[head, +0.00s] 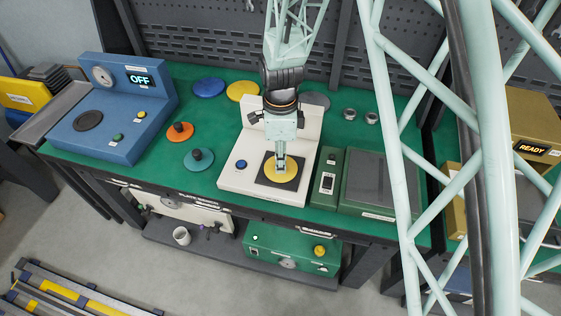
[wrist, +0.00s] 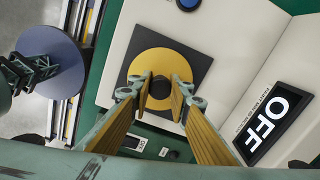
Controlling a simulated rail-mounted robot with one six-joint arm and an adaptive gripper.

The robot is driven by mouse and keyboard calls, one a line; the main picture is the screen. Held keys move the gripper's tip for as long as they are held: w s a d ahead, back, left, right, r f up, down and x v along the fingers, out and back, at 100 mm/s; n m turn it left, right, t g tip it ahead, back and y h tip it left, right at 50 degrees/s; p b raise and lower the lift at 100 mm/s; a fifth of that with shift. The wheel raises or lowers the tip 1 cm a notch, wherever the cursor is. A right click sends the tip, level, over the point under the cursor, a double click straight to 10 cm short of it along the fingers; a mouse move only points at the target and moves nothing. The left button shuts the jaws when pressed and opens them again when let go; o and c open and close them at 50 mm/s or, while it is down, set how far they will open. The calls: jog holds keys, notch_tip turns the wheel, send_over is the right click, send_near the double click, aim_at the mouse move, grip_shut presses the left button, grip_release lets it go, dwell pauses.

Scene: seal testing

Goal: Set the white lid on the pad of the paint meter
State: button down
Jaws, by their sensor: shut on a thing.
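My gripper (head: 281,163) is over the white machine (head: 232,180) in the head view. In the wrist view my gripper (wrist: 161,88) is shut on the dark knob (wrist: 160,87) of a yellow lid (wrist: 150,65). The yellow lid (head: 286,175) is over the dark square pad (head: 266,180) of the white machine, with pad corners showing around it (wrist: 198,62). I cannot tell whether the lid touches the pad. The wrist view shows a display reading OFF (wrist: 268,124) on this machine.
Blue (head: 208,87), yellow (head: 242,91) and grey (head: 315,100) discs lie at the back. Orange (head: 180,132) and teal (head: 199,159) lids lie left of the white machine. A blue machine (head: 115,110) reads OFF. A green device (head: 327,180) stands close on the right.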

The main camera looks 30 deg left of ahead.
jog(key=shift+f, duration=0.1)
jog(key=c, duration=2.4)
grip_release()
jog(key=shift+r+p, duration=0.7)
jog(key=shift+r, duration=5.4)
